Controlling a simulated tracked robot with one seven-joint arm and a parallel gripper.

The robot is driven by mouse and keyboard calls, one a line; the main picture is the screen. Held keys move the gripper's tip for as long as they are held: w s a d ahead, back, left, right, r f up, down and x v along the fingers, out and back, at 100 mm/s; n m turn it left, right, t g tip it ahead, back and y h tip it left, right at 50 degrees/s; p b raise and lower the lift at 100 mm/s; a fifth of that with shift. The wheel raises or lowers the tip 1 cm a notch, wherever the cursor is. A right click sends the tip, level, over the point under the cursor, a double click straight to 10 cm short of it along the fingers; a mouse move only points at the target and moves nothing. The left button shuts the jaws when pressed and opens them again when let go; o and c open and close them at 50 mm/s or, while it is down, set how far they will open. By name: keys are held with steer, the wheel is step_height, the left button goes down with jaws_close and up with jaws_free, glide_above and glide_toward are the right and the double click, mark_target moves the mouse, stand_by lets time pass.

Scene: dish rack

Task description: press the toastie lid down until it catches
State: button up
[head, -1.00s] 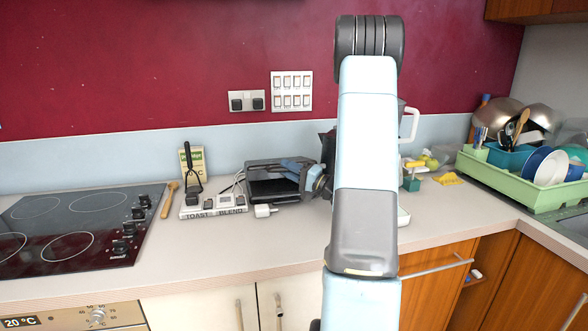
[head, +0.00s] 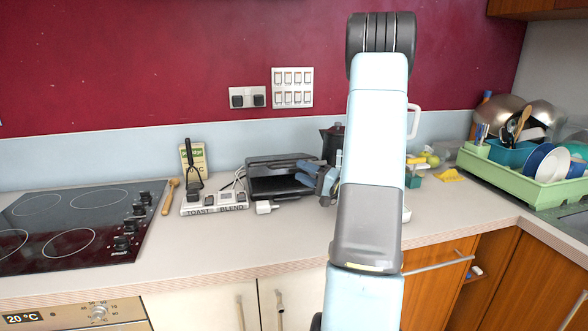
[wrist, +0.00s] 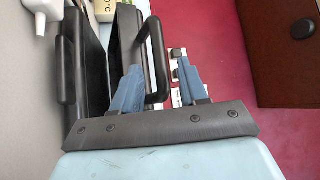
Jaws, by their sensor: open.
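The toastie maker (head: 268,187) stands on the counter against the back wall, black and grey. Its lid (head: 275,161) is raised at a slant, with a gap above the lower half. In the wrist view the lid (wrist: 124,40) and the lower half (wrist: 88,60) stand apart at the left. The lid's black loop handle (wrist: 159,55) shows between my fingers in that view; I cannot tell whether they touch it. My gripper (head: 304,173) is open, its blue fingers at the right side of the toastie maker. My arm hides the area to its right.
A dark coffee pot (head: 331,142) stands behind my gripper. The hob (head: 75,220) is at far left and a green dish rack (head: 520,180) at right. The front counter is clear.

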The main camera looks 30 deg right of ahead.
steer(key=v, duration=0.8)
steer(key=shift+s, duration=0.2)
steer(key=shift+f, duration=0.1)
steer(key=shift+c, duration=0.2)
